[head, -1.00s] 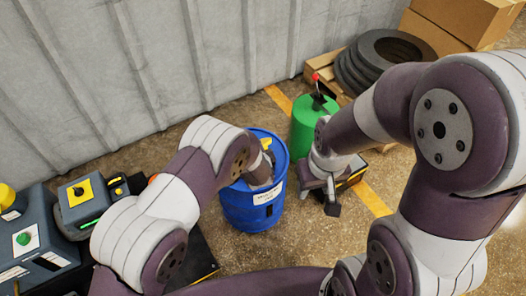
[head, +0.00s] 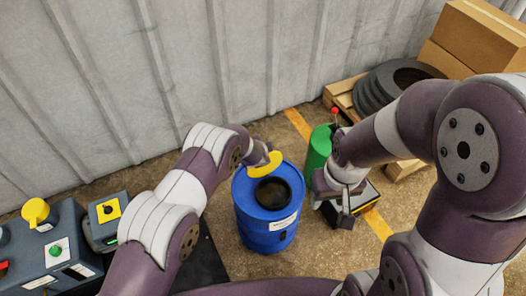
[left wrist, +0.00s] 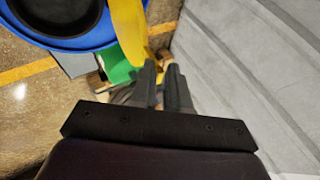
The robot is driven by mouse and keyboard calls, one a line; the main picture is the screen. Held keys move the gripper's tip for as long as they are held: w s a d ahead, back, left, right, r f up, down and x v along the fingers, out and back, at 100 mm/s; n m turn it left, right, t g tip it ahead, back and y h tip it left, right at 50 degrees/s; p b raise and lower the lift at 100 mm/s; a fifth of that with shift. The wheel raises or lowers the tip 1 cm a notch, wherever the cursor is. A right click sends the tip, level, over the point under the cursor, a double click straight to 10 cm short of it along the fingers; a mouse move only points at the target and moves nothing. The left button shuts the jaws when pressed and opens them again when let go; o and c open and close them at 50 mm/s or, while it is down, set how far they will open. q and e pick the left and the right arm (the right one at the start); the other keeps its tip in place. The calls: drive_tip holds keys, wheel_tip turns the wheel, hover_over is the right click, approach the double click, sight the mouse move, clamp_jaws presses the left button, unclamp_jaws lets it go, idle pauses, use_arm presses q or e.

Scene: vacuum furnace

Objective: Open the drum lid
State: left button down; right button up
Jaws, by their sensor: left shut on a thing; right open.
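The blue drum (head: 262,232) stands upright on the floor in the middle of the head view, with a dark round opening (head: 273,193) in its top. The yellow lid (head: 265,165) is off the opening, tilted above its far edge. My left gripper (head: 262,152) is shut on the lid. In the left wrist view the lid (left wrist: 128,32) stands edge-on at the fingertips (left wrist: 162,70), beside the blue drum rim (left wrist: 88,43). My right gripper (head: 345,215) is open and empty, right of the drum.
A green canister (head: 318,150) with a red-tipped top stands behind my right gripper. Grey control boxes (head: 70,235) are at the lower left. Black tyres (head: 385,88) and cardboard boxes (head: 475,40) lie at the back right. A corrugated wall (head: 180,70) closes the back.

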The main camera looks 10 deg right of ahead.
use_arm(q)
drive_tip(key=shift+w+r, duration=0.15)
drive_tip(key=shift+w, duration=0.15)
drive_tip(key=c, duration=1.2)
unclamp_jaws()
drive_tip(key=shift+s, duration=0.1)
drive_tip(key=p+v, duration=0.1)
drive_tip(key=v, duration=1.1)
drive_tip(key=shift+s+a+r+p, duration=0.1)
drive_tip(key=shift+s+r+p, duration=0.15)
drive_tip(key=shift+p, duration=0.15)
